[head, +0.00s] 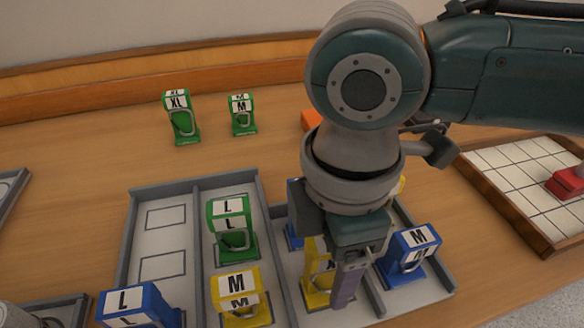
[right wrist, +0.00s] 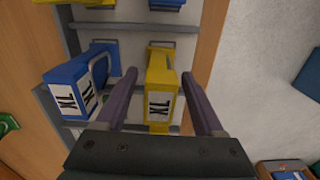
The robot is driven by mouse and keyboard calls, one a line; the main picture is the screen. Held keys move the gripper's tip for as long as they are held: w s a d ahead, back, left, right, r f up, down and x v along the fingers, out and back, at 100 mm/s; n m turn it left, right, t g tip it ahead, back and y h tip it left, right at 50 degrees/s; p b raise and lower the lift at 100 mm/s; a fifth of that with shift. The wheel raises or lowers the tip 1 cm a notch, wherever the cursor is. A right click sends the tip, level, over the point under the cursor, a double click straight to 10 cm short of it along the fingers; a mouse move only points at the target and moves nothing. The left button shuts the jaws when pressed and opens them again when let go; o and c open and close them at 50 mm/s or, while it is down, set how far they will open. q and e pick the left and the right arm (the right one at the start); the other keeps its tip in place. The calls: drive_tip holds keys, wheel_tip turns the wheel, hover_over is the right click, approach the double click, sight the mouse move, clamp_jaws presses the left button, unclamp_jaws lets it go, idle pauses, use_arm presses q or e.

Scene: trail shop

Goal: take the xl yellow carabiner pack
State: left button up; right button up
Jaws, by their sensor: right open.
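A yellow pack (right wrist: 161,78) with a label that reads as XL, upside down, stands between the two fingers of my right gripper (right wrist: 159,88) in the right wrist view. The fingers are open, one on each side of it, and I cannot tell whether either touches it. In the head view my right gripper (head: 340,272) reaches down over the grey divided tray (head: 193,188). It hides much of a yellow pack (head: 316,286) there, including most of its label. My left gripper is not in view.
A blue XL pack (right wrist: 78,82) stands close beside the yellow one. A blue M pack (head: 410,254), a yellow M pack (head: 240,297) and a green L pack (head: 231,226) are in the tray. Green XL (head: 181,118) and M (head: 242,115) packs stand behind on open wood.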

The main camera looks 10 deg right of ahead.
drive_tip(key=shift+f, duration=0.35)
drive_tip(key=shift+c, duration=0.4)
clamp_jaws()
